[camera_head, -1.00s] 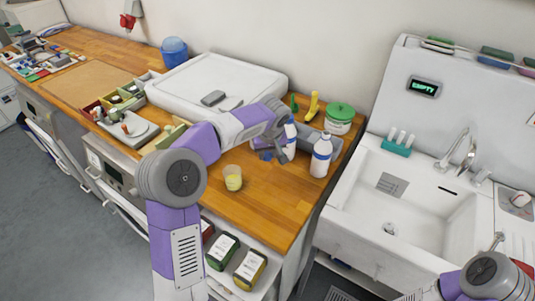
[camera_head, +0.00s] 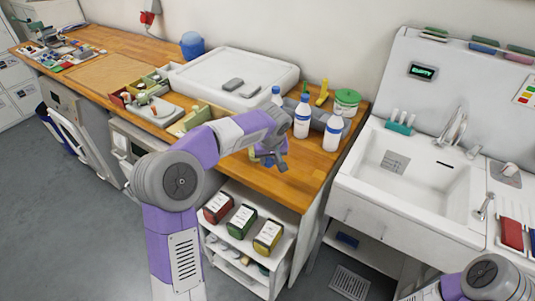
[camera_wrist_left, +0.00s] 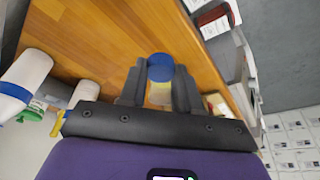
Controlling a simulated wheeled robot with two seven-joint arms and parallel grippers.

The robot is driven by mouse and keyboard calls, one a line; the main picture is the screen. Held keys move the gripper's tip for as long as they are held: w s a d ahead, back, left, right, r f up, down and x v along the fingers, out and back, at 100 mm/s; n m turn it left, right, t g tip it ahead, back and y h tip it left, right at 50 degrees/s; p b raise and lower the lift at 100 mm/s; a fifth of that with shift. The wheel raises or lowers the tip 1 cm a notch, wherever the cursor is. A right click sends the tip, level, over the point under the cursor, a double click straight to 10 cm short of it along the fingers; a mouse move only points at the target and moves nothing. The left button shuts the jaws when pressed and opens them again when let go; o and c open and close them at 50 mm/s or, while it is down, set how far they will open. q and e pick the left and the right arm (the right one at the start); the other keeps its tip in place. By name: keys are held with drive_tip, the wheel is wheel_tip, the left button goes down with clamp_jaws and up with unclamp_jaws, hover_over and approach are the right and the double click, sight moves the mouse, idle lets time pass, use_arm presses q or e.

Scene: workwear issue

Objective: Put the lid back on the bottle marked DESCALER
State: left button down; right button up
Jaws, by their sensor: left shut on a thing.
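My left gripper (camera_head: 274,160) is over the wooden counter, in front of the bottles. In the left wrist view its fingers (camera_wrist_left: 159,80) are shut on a round blue lid (camera_wrist_left: 160,68). White bottles with blue on them stand at the back right of the counter: one (camera_head: 302,118) behind the gripper, one (camera_head: 333,134) to its right, and one (camera_head: 276,97) farther left. Their markings are too small to read, so I cannot tell which is DESCALER. A white bottle (camera_wrist_left: 28,75) also shows at the left of the wrist view. My right gripper is out of view.
A pale yellow cup (camera_wrist_left: 160,94) shows between my fingers in the wrist view. A green-lidded tub (camera_head: 346,102) and a yellow object (camera_head: 322,93) stand behind the bottles. The sink (camera_head: 408,172) lies to the right. The counter's front edge is close.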

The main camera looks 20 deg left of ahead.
use_arm(q)
drive_tip(key=s+d+f+m+h, duration=0.2)
drive_tip(key=s+d+f+m, duration=0.4)
drive_tip(key=f, duration=0.5)
drive_tip(key=s+d, duration=0.2)
drive_tip(key=s, duration=0.1)
drive_tip(key=shift+s+d+m, duration=0.25)
drive_tip(key=shift+d+m, duration=0.15)
